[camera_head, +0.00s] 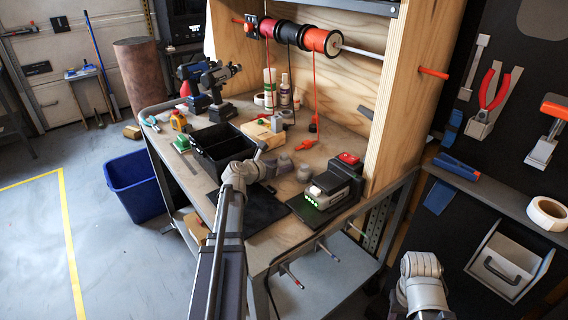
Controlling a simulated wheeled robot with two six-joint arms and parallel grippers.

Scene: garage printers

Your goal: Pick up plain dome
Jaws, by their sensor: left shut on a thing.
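My left gripper (271,168) reaches over the workbench from the front and is shut on a small grey rounded piece, the plain dome (285,160), at its fingertips. The dome is small and partly hidden by the gripper, and I cannot tell whether it is clear of the bench top. A second grey rounded piece (304,173) stands just to the right, near the black device. Of my right arm only links show at the bottom right; its gripper is out of view.
A black divided tray (222,168) lies left of the gripper on the workbench (272,236). A black device with a red top and green lights (336,183) stands to the right. A wooden post bounds the right.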

